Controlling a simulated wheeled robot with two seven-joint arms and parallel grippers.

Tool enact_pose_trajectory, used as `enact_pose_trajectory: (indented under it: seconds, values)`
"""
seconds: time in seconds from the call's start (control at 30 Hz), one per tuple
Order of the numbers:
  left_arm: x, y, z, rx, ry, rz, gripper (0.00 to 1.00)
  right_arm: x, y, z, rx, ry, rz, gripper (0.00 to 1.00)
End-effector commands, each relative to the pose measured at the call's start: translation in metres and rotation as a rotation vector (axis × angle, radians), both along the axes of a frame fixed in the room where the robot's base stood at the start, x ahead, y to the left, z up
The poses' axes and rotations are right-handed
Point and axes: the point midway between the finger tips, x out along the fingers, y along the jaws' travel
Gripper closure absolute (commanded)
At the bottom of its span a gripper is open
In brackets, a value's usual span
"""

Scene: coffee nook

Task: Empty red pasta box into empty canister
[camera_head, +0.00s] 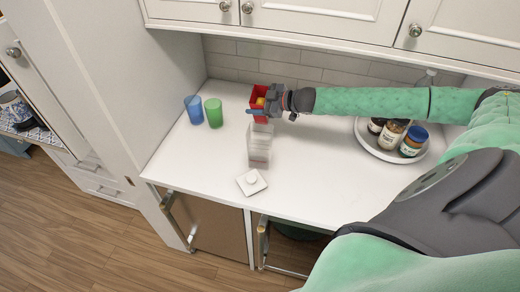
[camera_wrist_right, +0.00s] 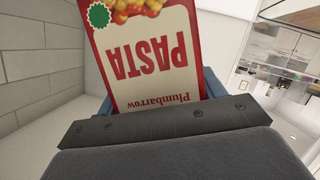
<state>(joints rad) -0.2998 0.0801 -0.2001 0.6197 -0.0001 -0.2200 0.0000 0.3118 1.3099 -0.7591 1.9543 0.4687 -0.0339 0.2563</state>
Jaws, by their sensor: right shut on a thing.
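The red pasta box (camera_head: 257,113) is in my right gripper (camera_head: 271,100), above the counter. Something yellow shows at the box's top in the head view. In the right wrist view the box (camera_wrist_right: 150,55) shows its cream face, with "PASTA" upside down. A clear canister (camera_head: 260,157) stands on the counter below the box; its top is partly overlapped by the box, and I cannot tell whether they touch. A square white lid (camera_head: 251,182) with a knob lies in front of the canister. My left gripper is out of view.
A blue cup (camera_head: 193,110) and a green cup (camera_head: 213,112) stand to the left. A round white tray (camera_head: 365,143) with several jars stands at the right, partly behind my arm. Cabinets (camera_head: 320,20) hang above. The counter's front left is clear.

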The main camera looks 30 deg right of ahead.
Motion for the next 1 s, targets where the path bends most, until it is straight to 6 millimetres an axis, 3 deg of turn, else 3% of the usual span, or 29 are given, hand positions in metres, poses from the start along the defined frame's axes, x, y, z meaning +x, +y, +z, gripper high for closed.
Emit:
enact_pose_trajectory:
  seconds: [1.0]
  values:
    - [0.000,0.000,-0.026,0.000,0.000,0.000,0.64,-0.026,0.013,-0.001,0.001,0.000,0.001,0.58]
